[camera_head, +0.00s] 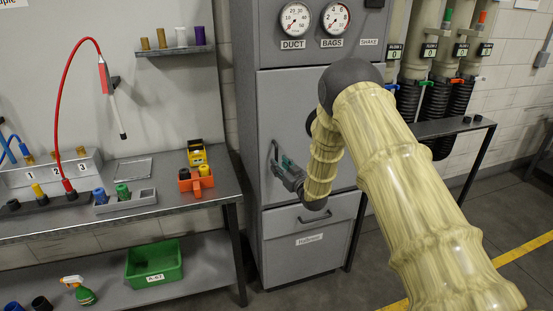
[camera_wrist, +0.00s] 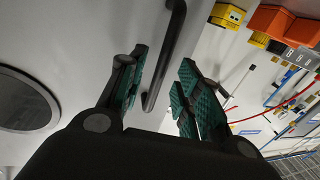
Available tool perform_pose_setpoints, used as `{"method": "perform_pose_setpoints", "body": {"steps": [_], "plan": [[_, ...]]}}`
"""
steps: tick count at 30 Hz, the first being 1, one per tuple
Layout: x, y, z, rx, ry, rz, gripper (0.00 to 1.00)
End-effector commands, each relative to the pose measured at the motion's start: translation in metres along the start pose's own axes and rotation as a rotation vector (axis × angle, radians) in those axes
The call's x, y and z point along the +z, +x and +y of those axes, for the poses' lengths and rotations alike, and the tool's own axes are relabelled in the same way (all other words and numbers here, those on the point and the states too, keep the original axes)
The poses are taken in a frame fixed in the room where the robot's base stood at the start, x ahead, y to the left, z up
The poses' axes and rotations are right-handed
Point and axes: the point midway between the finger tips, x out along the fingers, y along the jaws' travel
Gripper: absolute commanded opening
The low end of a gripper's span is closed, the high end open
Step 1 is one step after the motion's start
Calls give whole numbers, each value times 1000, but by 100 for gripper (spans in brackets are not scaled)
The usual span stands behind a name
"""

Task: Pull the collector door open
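The collector door (camera_head: 283,108) is the large grey front panel of the cabinet, below the gauges. It looks flush with the cabinet, and my arm covers its right part. Its dark vertical handle (camera_head: 275,154) is near the left edge; the handle also shows in the wrist view (camera_wrist: 167,55). My gripper (camera_head: 286,168) is at the handle's lower part. In the wrist view my gripper (camera_wrist: 161,92) is open, with green pads either side of the handle's lower end. A gap shows between the handle and the right pads; whether the left pads touch it I cannot tell.
A grey drawer (camera_head: 310,222) with its own handle is under the door. A workbench (camera_head: 140,212) stands left of the cabinet, with an orange tray (camera_head: 197,183) near its right end. A dark table (camera_head: 440,128) with hoses stands to the right.

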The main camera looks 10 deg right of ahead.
Motion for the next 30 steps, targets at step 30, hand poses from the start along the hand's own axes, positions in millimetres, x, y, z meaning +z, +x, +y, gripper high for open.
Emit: {"method": "perform_pose_setpoints", "body": {"steps": [30], "plan": [[0, 33, 0, 0, 0, -1, 0]]}}
